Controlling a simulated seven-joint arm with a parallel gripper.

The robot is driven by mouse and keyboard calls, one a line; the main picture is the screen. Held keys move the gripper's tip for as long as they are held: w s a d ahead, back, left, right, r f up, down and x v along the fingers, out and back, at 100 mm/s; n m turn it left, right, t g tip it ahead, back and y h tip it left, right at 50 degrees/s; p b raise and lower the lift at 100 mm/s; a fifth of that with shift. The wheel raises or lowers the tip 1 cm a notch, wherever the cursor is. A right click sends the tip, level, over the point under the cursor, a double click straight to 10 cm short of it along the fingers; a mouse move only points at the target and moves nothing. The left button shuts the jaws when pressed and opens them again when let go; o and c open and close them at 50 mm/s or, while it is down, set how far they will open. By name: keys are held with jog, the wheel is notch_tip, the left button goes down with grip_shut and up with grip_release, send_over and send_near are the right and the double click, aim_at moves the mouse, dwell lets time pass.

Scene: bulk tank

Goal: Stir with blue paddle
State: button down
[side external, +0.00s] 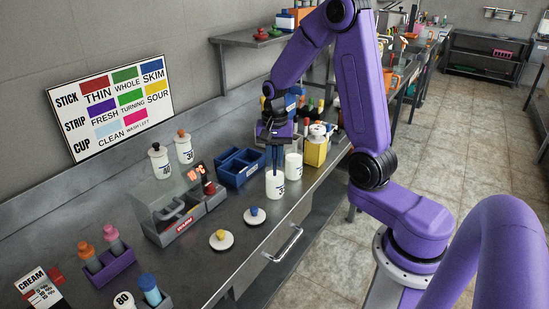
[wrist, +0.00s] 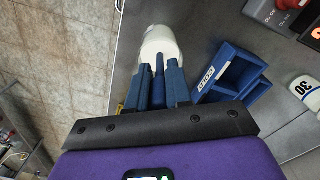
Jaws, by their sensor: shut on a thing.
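My gripper (side external: 275,148) points down above the bench, its fingers shut on the blue paddle (wrist: 159,78). The paddle's thin dark blue stick stands between the two blue fingers in the wrist view (wrist: 160,88). Its lower end reaches to the mouth of a white cup (side external: 275,186), which also shows in the wrist view (wrist: 160,40). The cup stands upright on the steel bench near its front edge. The paddle's lower end is hidden, so I cannot tell how deep it is.
A second white jar (side external: 293,167) stands close right of the cup. A blue two-part bin (side external: 233,174) is behind left. Two white lids with knobs, yellow (side external: 221,239) and blue (side external: 254,215), lie in front. A heater box (side external: 172,212) with a red display stands left.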

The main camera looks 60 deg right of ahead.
jog(key=shift+r, duration=5.65)
